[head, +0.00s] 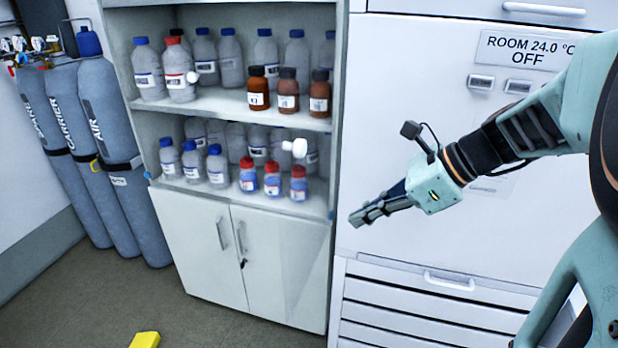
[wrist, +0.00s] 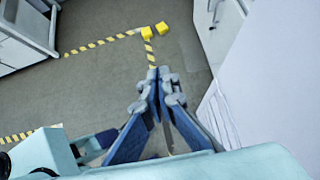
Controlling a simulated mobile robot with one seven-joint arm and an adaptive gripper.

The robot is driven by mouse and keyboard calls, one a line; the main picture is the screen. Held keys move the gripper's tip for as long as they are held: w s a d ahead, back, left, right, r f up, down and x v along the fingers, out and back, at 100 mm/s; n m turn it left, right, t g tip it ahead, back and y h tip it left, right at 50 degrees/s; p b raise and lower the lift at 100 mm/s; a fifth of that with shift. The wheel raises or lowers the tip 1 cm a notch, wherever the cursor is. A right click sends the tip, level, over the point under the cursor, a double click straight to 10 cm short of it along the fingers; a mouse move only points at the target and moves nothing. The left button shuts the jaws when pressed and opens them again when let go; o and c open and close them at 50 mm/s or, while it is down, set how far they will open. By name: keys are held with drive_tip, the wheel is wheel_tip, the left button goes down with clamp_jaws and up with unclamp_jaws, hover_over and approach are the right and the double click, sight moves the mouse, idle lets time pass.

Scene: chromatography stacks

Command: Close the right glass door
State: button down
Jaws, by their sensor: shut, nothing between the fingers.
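The cabinet (head: 185,192) stands left of centre in the head view, with bottles on two shelves. Its glass is nearly invisible. A white knob (head: 298,147) in front of the lower shelf's right part appears to belong to the right glass door; its pane edges and exact angle cannot be told. Another white knob (head: 192,77) shows higher at the left. My gripper (head: 354,220) is shut and empty, right of the cabinet and in front of the white unit, pointing left. In the wrist view, its fingertips (wrist: 158,74) meet above the floor.
Grey gas cylinders (head: 105,140) stand left of the cabinet. The white unit (head: 400,110) with a room temperature sign (head: 525,50) is on the right. Yellow blocks (wrist: 155,29) and striped tape (wrist: 100,42) lie on the floor. Floor in front of the cabinet looks mostly clear.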

approach(290, 236)
wheel_tip(290, 236, down, 4)
drive_tip(key=a, duration=0.2)
drive_tip(key=shift+w+a+f+p, duration=0.25)
drive_tip(key=shift+w+a, duration=0.35)
drive_tip(key=shift+a, duration=0.3)
drive_tip(key=shift+a, duration=0.15)
